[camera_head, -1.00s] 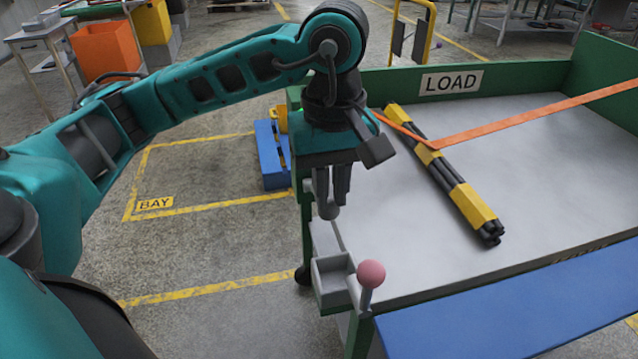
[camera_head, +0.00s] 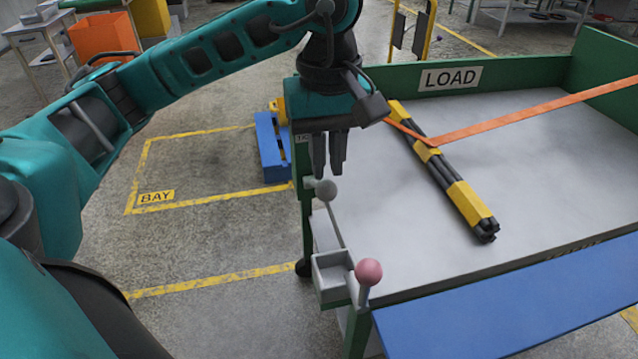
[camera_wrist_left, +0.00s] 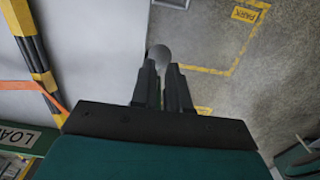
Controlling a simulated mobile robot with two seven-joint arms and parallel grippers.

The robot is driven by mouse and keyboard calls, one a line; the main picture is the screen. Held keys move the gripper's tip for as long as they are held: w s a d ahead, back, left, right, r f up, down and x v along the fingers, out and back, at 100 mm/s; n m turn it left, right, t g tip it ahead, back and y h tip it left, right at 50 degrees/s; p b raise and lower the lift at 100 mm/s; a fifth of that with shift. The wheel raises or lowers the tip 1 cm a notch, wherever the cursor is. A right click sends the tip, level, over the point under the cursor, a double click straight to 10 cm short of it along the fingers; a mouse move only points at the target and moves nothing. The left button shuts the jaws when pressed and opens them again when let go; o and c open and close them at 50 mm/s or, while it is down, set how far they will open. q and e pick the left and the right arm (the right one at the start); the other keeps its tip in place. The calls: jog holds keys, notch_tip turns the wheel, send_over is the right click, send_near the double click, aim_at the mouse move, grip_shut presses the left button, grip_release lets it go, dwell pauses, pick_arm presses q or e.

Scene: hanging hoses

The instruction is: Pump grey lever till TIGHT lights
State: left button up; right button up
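The grey lever (camera_head: 334,225) stands at the left edge of the bench with its round grey knob (camera_head: 325,190) at the top. My left gripper (camera_head: 328,172) points down just above the knob, its two fingers apart with a narrow gap. In the left wrist view the knob (camera_wrist_left: 159,55) shows just beyond the fingertips; whether they touch it is not clear. An orange strap (camera_head: 540,117) crosses a bundle of black hoses with yellow bands (camera_head: 448,175) on the bench. No TIGHT light can be made out. My right gripper is out of view.
A pink-knobbed lever (camera_head: 369,272) and a small grey open box (camera_head: 331,280) are close in front of the grey lever. A LOAD sign (camera_head: 450,79) is on the green back wall. A blue board (camera_head: 500,300) runs along the front.

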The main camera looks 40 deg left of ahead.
pick_arm(q)
jog(key=shift+r+p, duration=1.6)
jog(key=shift+r, duration=0.95)
jog(key=shift+f, duration=0.1)
